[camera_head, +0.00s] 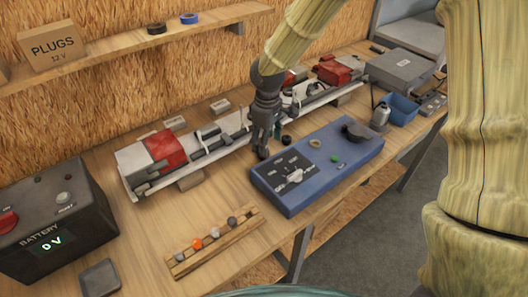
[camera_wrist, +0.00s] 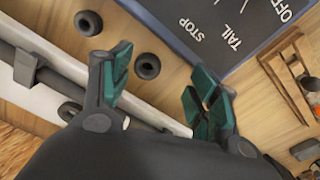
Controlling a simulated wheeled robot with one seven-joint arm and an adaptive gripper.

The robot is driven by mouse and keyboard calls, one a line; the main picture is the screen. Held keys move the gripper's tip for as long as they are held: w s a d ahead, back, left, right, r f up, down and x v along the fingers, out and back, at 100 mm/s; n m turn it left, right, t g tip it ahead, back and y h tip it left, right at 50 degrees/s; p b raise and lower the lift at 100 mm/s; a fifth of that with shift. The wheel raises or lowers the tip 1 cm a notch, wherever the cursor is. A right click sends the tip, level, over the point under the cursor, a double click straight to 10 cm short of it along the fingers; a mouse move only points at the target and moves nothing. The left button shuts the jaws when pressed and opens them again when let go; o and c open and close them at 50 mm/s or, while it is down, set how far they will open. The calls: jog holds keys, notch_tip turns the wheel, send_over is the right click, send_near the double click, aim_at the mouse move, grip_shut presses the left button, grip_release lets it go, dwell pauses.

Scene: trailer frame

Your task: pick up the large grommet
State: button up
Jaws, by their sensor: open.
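Three dark ring grommets show in the wrist view. One (camera_wrist: 88,22) lies on the wood near the top left and looks slightly the biggest. One (camera_wrist: 148,65) lies on the wood beyond the gap between my fingers. One (camera_wrist: 69,111) is at the left by the pale rail. I cannot tell for sure which is the large grommet. My gripper (camera_wrist: 160,88) is open and empty, its teal pads apart, above the bench.
The blue control panel (camera_head: 303,201) stands close to the right of my gripper. The pale rail assembly with red parts (camera_head: 168,148) runs behind. A wooden strip with several small knobs (camera_head: 241,230) lies in front. A battery box (camera_head: 62,215) is at left. Bare bench lies left of the panel.

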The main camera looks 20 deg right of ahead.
jog(key=w+f, duration=0.3)
jog(key=shift+w+f+p, duration=0.1)
jog(key=shift+f+p, duration=0.1)
jog(key=shift+p, duration=0.1)
jog(key=shift+f, duration=0.3)
jog(key=shift+s+f+p, duration=0.5)
jog(key=shift+s+p, duration=0.05)
jog(key=shift+s, duration=0.1)
jog(key=shift+s+f, duration=0.1)
jog(key=shift+f, duration=0.3)
jog(key=shift+w+f, duration=0.5)
jog(key=shift+f, duration=0.35)
jog(key=shift+s+r, duration=0.25)
jog(key=shift+s, duration=0.05)
jog(key=shift+w+f, duration=0.15)
jog(key=shift+w, duration=0.05)
jog(key=c, duration=0.8)
jog(key=shift+s, duration=0.1)
jog(key=shift+c, duration=0.2)
